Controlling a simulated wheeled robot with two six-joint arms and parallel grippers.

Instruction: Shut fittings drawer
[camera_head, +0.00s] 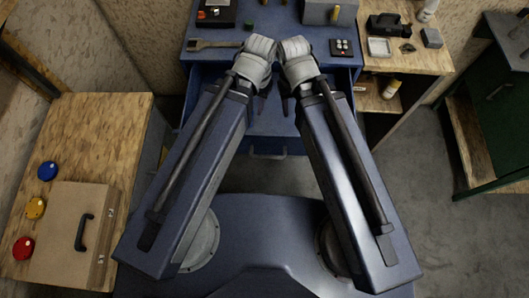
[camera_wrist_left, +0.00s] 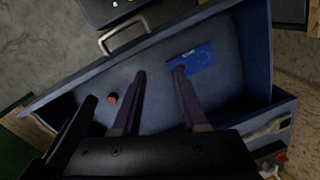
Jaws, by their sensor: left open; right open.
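The blue fittings drawer (camera_head: 268,122) stands pulled out of the blue cabinet below the worktop, between my arms. Its handle (camera_head: 268,153) is on the front panel. In the left wrist view the drawer's inside (camera_wrist_left: 225,85) and the handle (camera_wrist_left: 122,36) show; a blue card (camera_wrist_left: 192,59) and a small red round thing (camera_wrist_left: 112,98) lie in it. My left gripper (camera_head: 264,91) is open over the drawer; its separated fingers (camera_wrist_left: 160,72) show empty in the wrist view. My right gripper (camera_head: 287,99) is beside it, above the drawer. The arms hide parts of the drawer.
A wooden table (camera_head: 95,125) with a case (camera_head: 68,232) and coloured buttons is at left. A wooden shelf unit (camera_head: 415,62) and green bench (camera_head: 485,130) stand at right. Grey floor (camera_head: 420,190) is clear.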

